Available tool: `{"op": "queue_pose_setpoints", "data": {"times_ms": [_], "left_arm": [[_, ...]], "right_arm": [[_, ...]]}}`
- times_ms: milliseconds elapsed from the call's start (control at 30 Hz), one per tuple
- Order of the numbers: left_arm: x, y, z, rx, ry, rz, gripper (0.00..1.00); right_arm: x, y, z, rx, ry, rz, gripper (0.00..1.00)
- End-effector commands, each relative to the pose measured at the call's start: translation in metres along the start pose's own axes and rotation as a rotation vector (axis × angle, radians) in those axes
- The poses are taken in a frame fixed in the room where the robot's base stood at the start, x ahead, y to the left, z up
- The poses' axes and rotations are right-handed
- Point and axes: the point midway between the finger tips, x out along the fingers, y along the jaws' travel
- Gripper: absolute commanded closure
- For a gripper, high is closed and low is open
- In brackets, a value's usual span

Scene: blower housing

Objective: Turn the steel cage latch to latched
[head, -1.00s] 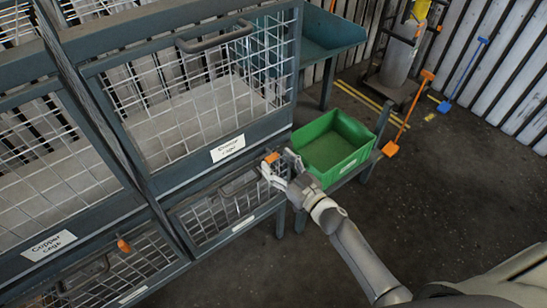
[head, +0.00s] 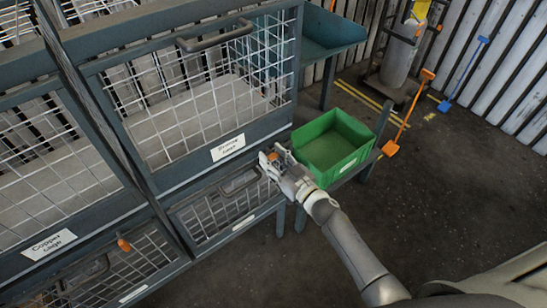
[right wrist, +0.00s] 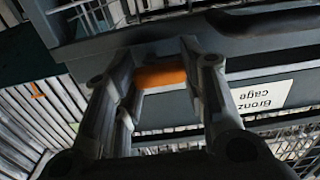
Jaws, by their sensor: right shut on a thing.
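An orange latch handle (head: 275,157) sits at the upper right of the lower right cage door (head: 222,207). My right gripper (head: 270,163) is at this latch, its two fingers on either side of it and shut on it. In the right wrist view the orange latch (right wrist: 161,76) shows between the fingers, in front of a grey frame bar. The fingers hide part of the latch. I cannot read this lower cage's label, so I cannot tell which metal it names. My left gripper is not in view.
The cage above is labelled Bronze cage (head: 228,148); one to the left is labelled Copper cage (head: 48,244). Another orange latch (head: 124,245) is at lower left. A green bin (head: 365,153) stands close to the right of my gripper. Open floor lies at the right.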

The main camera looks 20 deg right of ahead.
Motion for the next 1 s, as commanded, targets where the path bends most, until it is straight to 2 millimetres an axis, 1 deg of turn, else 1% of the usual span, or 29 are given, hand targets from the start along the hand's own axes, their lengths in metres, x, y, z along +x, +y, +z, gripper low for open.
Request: {"op": "queue_pose_setpoints", "data": {"times_ms": [233, 467, 1000], "left_arm": [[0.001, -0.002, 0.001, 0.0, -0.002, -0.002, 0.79], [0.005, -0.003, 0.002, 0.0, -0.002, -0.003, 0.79], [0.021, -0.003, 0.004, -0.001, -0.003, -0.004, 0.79]], "right_arm": [[0.0, 0.0, 0.001, -0.032, 0.0, 0.0, 0.85], [-0.001, 0.0, 0.003, -0.154, -0.001, 0.0, 0.85], [-0.001, 0.0, 0.008, -0.652, 0.0, 0.0, 0.85]]}}
